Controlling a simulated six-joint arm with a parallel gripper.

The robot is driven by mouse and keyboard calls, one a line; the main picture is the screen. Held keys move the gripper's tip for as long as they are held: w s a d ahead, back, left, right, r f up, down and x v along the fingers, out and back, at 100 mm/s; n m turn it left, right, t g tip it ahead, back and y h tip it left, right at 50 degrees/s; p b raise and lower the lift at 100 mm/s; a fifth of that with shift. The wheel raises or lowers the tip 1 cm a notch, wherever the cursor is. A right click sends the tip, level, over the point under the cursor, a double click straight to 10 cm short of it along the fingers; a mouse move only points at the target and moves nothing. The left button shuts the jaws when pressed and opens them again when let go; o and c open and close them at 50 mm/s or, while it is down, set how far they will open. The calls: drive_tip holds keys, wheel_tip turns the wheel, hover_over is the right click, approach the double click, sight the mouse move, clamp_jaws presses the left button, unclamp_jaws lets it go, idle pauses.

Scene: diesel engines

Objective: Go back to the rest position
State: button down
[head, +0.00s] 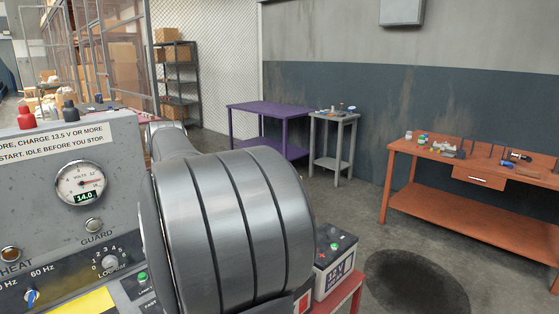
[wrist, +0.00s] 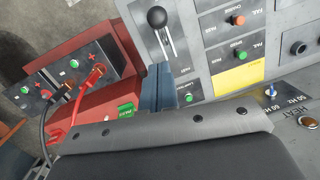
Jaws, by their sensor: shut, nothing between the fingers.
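In the wrist view my gripper (wrist: 159,70) shows as blue-grey fingers pressed together, with nothing between them. It points toward the lower left edge of the grey control panel (wrist: 202,70), close to a green button (wrist: 189,98); I cannot tell whether it touches. A lever with a black knob (wrist: 157,17) stands on the panel beyond the fingertips. In the head view my large grey arm link fills the lower middle and my gripper is hidden. The panel (head: 35,165) is at the left there, with a round voltmeter (head: 80,183) showing 14.0.
Batteries (wrist: 88,58) with red and black clamps sit on a red stand (wrist: 105,98), left of my fingers. One battery (head: 334,255) shows in the head view. An orange workbench (head: 450,212) and a purple table (head: 270,108) stand farther off. Open floor lies between.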

drive_tip(key=s+f, duration=0.1)
drive_tip(key=f, duration=0.2)
drive_tip(key=s+f, duration=0.1)
drive_tip(key=f, duration=0.3)
drive_tip(key=s+d+f, duration=0.1)
drive_tip(key=f, duration=0.2)
drive_tip(key=shift+s+f, duration=0.1)
drive_tip(key=shift+f, duration=0.3)
drive_tip(key=w+a+r, duration=0.2)
drive_tip(key=w+r, duration=0.1)
drive_tip(key=r, duration=0.3)
drive_tip(key=w+a+r, duration=0.1)
drive_tip(key=w+r, duration=0.2)
drive_tip(key=r, duration=0.4)
drive_tip(key=s+d+f+t+y, duration=0.1)
drive_tip(key=s+d+t, duration=0.2)
drive_tip(key=s, duration=0.3)
drive_tip(key=s+d+f+t+y, duration=0.2)
drive_tip(key=s+d+t, duration=0.1)
drive_tip(key=s, duration=0.3)
drive_tip(key=shift+d+f+m+y, duration=0.3)
drive_tip(key=shift+d+m, duration=0.1)
drive_tip(key=shift+s, duration=0.15)
idle(0.5)
